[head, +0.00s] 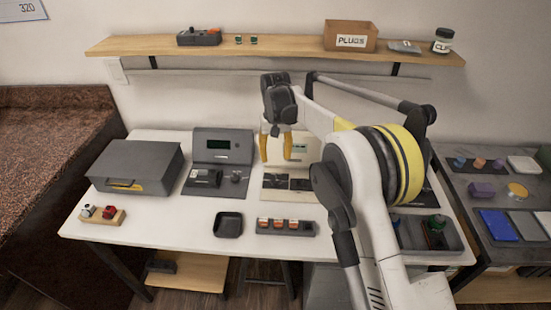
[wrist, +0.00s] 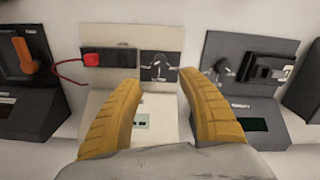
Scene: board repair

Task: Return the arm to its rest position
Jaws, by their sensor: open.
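My arm rises from the lower right of the head view and reaches over the white table (head: 190,225). My gripper (head: 275,150) has yellow fingers that point down in front of a cream device (head: 303,148). The fingers are apart with nothing between them. In the wrist view my gripper (wrist: 160,95) is open above the cream device (wrist: 160,122). Beyond the fingertips lies a panel (wrist: 130,45) with a black module, a red plug-like part with a red wire, and a dark square fixture. Part of the device is hidden behind the fingers.
A wooden shelf (head: 290,46) above the table carries a PLUGS box (head: 350,36) and a jar (head: 442,40). A grey case (head: 135,167) and a grey tester (head: 222,147) stand left. A side table (head: 490,180) stands right.

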